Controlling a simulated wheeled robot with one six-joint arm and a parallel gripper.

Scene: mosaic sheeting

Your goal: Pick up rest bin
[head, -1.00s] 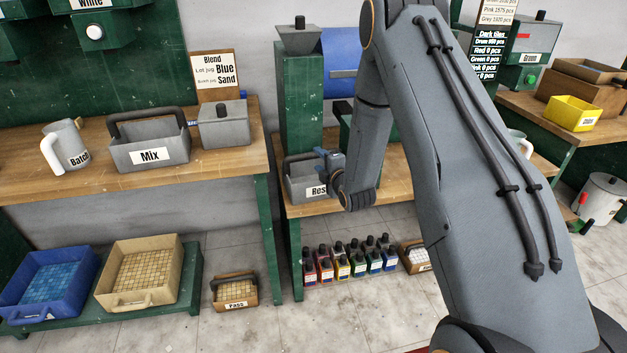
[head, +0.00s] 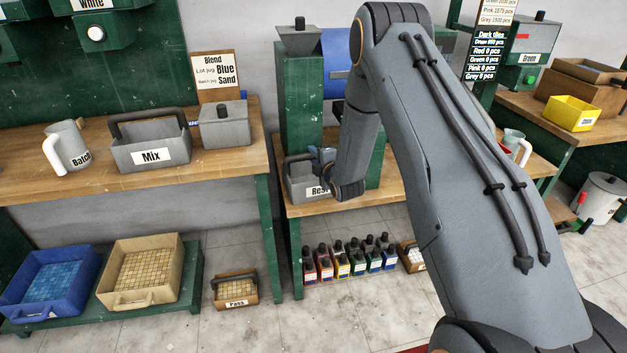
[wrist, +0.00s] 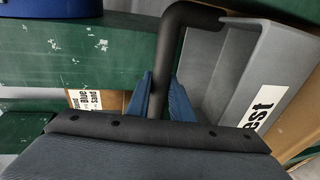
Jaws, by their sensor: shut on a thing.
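The rest bin (head: 302,188) is a grey open bin with a white label, partly covered by my arm in the head view. It is at the left end of the middle wooden bench, in front of the green machine. My gripper (head: 322,160) is at the bin's right side. In the wrist view, the blue fingers (wrist: 163,98) are shut on the bin's dark handle (wrist: 184,55). The grey bin wall and its label, reading "est", also show there (wrist: 262,108). I cannot tell whether the bin touches the bench.
A green machine (head: 300,105) stands close behind the bin. The left bench holds the Mix bin (head: 150,155), a batch jug (head: 74,148) and a lidded grey box (head: 225,132). Several small bottles (head: 350,258) stand below the middle bench.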

